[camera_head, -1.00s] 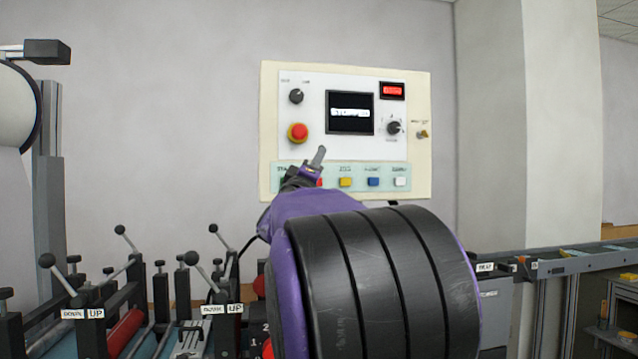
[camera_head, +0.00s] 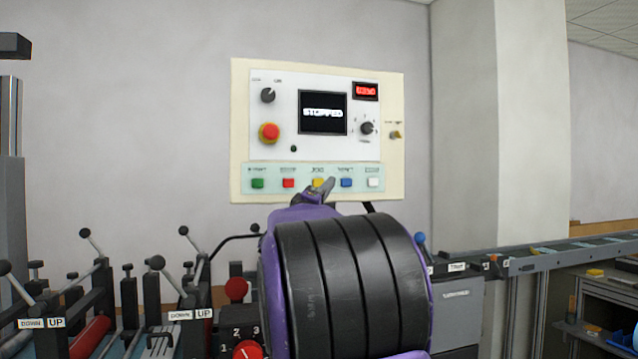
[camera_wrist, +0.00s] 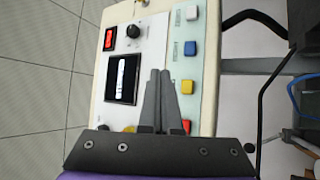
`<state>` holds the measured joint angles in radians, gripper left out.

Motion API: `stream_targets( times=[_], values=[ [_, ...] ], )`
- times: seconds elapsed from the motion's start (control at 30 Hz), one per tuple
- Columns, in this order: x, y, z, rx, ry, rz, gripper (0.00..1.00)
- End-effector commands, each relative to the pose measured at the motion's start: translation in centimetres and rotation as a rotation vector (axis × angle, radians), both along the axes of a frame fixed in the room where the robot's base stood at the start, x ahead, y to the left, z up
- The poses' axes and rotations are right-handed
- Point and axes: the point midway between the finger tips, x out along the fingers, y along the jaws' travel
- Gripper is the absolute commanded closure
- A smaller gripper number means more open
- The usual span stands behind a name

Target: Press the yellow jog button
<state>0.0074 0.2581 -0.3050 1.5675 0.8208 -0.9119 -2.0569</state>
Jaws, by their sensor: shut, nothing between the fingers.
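The yellow jog button (camera_head: 318,183) is the middle one in a row on the pale strip at the bottom of the cream control panel (camera_head: 393,80). In the head view my gripper (camera_head: 328,184) overlaps its right and lower edge. In the wrist view the yellow button (camera_wrist: 187,87) shows whole, just right of my shut fingertips (camera_wrist: 158,72). The fingers are together and hold nothing. Whether they touch the panel I cannot tell. The screen (camera_head: 322,113) reads STOPPED.
Green (camera_head: 258,183) and red (camera_head: 288,183) buttons lie left of the yellow one; blue (camera_head: 347,182) and white (camera_head: 373,182) lie right. A red emergency knob (camera_head: 269,132) sits above left. Machine levers (camera_head: 157,263) rise at lower left.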

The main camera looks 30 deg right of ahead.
Motion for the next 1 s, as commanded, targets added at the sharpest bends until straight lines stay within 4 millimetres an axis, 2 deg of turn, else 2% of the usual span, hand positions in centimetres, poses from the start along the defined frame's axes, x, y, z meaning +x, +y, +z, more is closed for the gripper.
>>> stream_targets(
  times=[0.3,0.5,0.7,1.0],
  values=[
    [4.5,-1.1,0.2,0.0,0.002,0.001,1.0],
    [6.5,-1.7,0.4,0.0,0.002,0.001,1.0],
    [7.4,-1.9,0.1,0.001,-0.001,0.0,1.0],
    [7.5,-2.0,0.0,0.001,-0.001,0.0,1.0]
  ],
)
